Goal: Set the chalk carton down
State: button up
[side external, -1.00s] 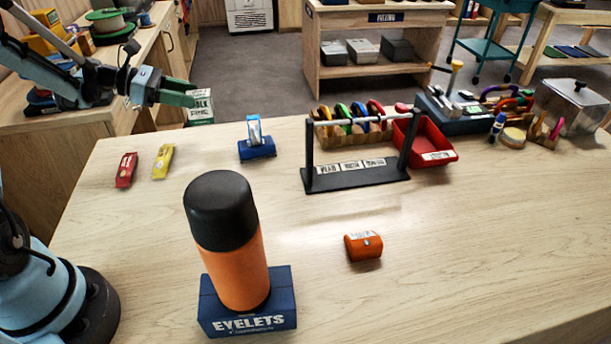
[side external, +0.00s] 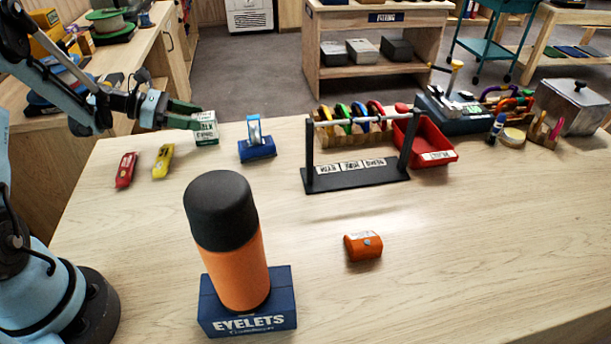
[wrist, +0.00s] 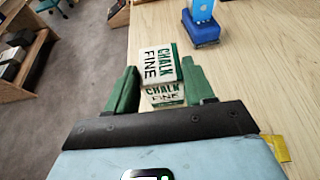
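The chalk carton (side external: 206,130) is a small white and green box at the table's far edge, left of the blue tape dispenser. My gripper (side external: 196,117) has green fingers and is shut on it.
The blue tape dispenser (side external: 256,143) stands close to the carton's right. A red tool (side external: 125,170) and a yellow tool (side external: 162,161) lie to its left. A black rack (side external: 357,160) is farther right. The table (side external: 450,240) is clear at front right.

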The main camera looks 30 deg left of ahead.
jog(key=o, duration=0.3)
jog(key=shift+o, duration=0.2)
